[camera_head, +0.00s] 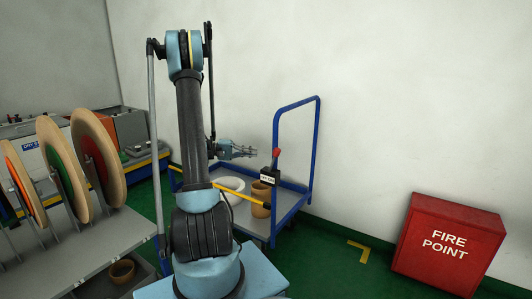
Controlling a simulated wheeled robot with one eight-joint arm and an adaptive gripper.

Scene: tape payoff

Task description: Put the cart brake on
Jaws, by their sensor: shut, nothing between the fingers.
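The cart (290,186) has a blue frame, a grey deck and a tall blue push handle, and stands against the back wall. A short upright lever with a red knob (277,153) rises from a black box with a small white label on the cart's near side; the label is too small to read. My gripper (255,152) is shut and empty. It points right, toward the red knob, and appears a little left of it at about the same height in the picture. I cannot tell the gap in depth.
A white ring (229,184) and tan rolls (261,196) lie on the cart. A yellow bar (238,193) crosses behind my arm. A grey rack (60,247) with large reels stands left. A red fire point box (449,243) stands right.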

